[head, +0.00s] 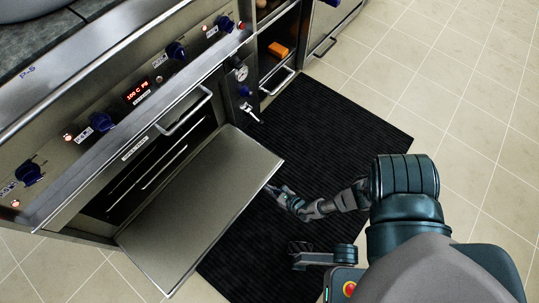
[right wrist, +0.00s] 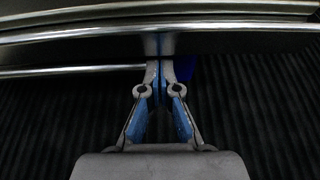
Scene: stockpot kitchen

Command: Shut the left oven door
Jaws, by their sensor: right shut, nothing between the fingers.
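The left oven door (head: 200,205) is open in the head view, a flat metal panel folded down and sticking out from the oven front (head: 75,215). The dark oven cavity with its rack rails shows behind it. My right gripper (head: 273,188) is at the door's outer right edge, with its fingers together and nothing between them. In the right wrist view my right gripper's fingertips (right wrist: 160,66) are shut and reach to a long metal edge (right wrist: 160,29) that runs across the picture. Whether they touch it I cannot tell.
A black ribbed mat (head: 320,125) lies on the tiled floor in front of the oven. Blue knobs (head: 101,121) line the control panel above. A bar handle (head: 187,112) sticks out above the cavity. An open shelf with an orange item (head: 278,49) is further right.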

